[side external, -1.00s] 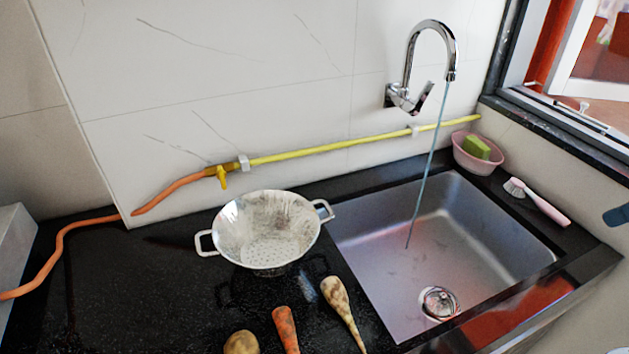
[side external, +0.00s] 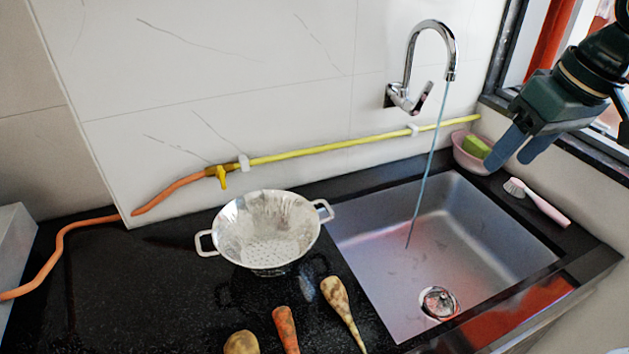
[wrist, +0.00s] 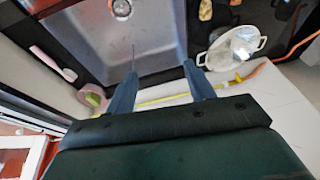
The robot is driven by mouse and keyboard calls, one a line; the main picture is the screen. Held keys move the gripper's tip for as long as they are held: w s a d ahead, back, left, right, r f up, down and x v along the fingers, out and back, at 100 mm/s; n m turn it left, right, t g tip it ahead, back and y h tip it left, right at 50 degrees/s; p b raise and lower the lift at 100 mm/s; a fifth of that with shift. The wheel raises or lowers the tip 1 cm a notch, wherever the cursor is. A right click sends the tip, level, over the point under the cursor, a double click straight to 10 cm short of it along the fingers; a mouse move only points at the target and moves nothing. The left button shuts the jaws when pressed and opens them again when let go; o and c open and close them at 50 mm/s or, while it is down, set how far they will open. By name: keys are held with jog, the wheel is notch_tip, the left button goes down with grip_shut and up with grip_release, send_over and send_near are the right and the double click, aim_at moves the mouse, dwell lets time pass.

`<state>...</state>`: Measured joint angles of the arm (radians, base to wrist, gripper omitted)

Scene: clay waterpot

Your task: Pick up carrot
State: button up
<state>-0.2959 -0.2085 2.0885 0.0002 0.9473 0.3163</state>
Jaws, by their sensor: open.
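The orange carrot (side external: 286,329) lies on the black counter at the front of the side view, its lower end cut off by the picture edge. A parsnip-like pale root (side external: 342,311) lies to its right and a round brown potato-like vegetable (side external: 241,343) to its left. My gripper (side external: 520,150) is open and empty at the upper right, above the back right of the sink and well away from the carrot. In the wrist view its two blue fingers (wrist: 160,90) are spread apart, with the sink beyond them. An orange piece, likely the carrot (wrist: 235,2), shows at the top edge there.
A metal colander (side external: 265,232) stands behind the vegetables; it also shows in the wrist view (wrist: 236,48). The sink (side external: 455,225) is to the right, with water running from the faucet (side external: 410,75). A pink bowl with a sponge (side external: 466,158) and a brush (side external: 540,203) are near my gripper.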

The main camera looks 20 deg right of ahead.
jog(key=w+a+f+g, duration=0.1)
jog(key=w+a+f, duration=0.2)
jog(key=w+a, duration=0.35)
jog(key=g+h, duration=0.1)
jog(key=g, duration=0.1)
send_over(287, 328)
notch_tip(287, 328, down, 17)
jog(key=shift+w+a+r, duration=0.1)
jog(key=shift+w+r, duration=0.05)
jog(key=shift+f, duration=4.3)
jog(key=shift+f, duration=2.55)
